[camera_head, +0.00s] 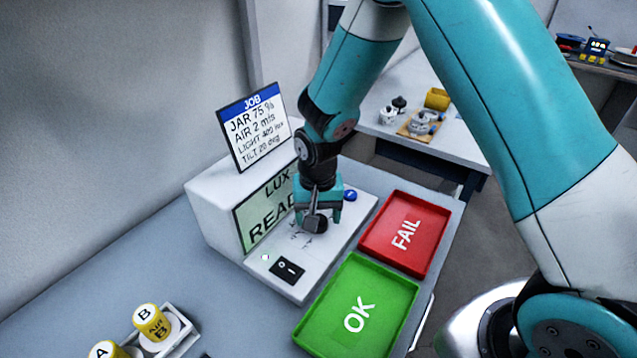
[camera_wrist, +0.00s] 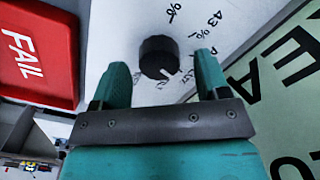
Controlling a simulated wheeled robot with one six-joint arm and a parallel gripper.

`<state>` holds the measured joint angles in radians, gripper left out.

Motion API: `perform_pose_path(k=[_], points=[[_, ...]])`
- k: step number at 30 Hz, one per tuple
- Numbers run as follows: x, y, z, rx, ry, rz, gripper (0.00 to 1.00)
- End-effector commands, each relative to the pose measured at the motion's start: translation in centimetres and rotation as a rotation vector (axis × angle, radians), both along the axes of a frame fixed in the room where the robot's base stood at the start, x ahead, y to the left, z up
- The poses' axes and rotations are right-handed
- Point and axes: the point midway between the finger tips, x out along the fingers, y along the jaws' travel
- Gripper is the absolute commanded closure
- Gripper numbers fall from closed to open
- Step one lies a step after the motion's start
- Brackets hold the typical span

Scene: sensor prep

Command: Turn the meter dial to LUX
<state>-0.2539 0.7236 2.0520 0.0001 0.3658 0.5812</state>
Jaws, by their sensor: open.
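The meter is a white box with a sloped front panel (camera_head: 262,262) and a pale green screen (camera_head: 250,228) whose partly hidden text reads "LUX" and "READ". In the wrist view its dial (camera_wrist: 158,56) is a round black knob with a white pointer mark toward the lower right. Lettering around it includes "43%"; the label by the pointer is too small and partly hidden to read. My gripper (camera_head: 318,214) is open and points down over the panel. In the wrist view its fingertips (camera_wrist: 160,66) stand on either side of the dial, with gaps and no clear contact.
A black switch (camera_head: 288,270), a small green light (camera_head: 265,257) and a blue button (camera_head: 350,195) are on the panel. A job card (camera_head: 253,128) stands on top. Red FAIL (camera_head: 440,258) and green OK (camera_head: 310,338) trays lie to the right.

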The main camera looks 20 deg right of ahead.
Motion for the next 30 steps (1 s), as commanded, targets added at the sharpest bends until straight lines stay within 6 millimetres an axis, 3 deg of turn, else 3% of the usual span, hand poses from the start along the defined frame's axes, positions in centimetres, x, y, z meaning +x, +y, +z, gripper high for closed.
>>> perform_pose_path(k=[12,18,24,30], points=[[0.1,0.0,10.1,0.002,-0.009,0.0,0.31],[0.1,0.0,14.1,0.001,-0.006,-0.001,0.31],[0.1,0.0,16.0,0.0,-0.002,-0.001,0.31],[0.0,0.0,16.2,0.001,-0.001,-0.001,0.31]])
